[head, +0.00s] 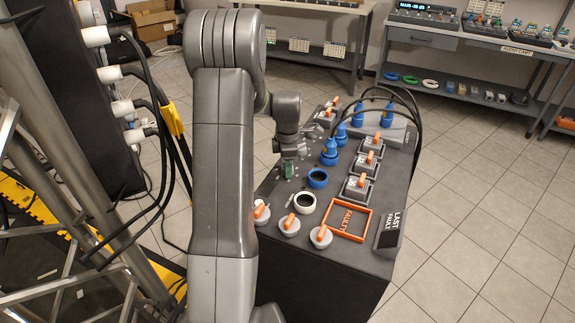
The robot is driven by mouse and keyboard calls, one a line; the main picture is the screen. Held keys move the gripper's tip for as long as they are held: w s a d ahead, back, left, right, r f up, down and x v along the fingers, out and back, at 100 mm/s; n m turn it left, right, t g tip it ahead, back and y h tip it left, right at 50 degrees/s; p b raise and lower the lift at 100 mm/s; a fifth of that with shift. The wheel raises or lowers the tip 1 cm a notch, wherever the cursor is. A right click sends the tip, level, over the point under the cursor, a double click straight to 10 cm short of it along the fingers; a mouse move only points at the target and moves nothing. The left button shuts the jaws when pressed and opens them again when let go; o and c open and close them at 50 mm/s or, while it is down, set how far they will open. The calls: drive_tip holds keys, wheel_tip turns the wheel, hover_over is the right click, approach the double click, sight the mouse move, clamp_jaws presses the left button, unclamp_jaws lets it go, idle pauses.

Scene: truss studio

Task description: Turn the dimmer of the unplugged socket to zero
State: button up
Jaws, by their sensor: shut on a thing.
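My gripper (289,168) points down over the left side of the dark console (325,285). It is shut on a small green thing (288,171), mostly hidden by the fingers; I cannot tell whether this is a dimmer knob. Blue plugs (329,152) with black cables stand upright along the console, to the right of and beyond my gripper. A blue ring (317,179) with no plug in it is just right of my gripper. I cannot tell whether it is a socket.
Grey round bases with orange handles (289,225) line the near edge. Square units with orange handles (358,188) stand on the right. A white ring (305,204), an orange frame (349,221) and a "LAST FAULT" block (389,231) lie near. Truss and cables are left.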

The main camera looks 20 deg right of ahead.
drive_tip(key=shift+w+r, duration=0.1)
idle(0.3)
drive_tip(key=o, duration=1)
wheel_tip(320, 180, up, 14)
drive_tip(key=shift+f, duration=0.2)
wheel_tip(320, 180, down, 14)
drive_tip(key=shift+r, duration=0.1)
idle(0.3)
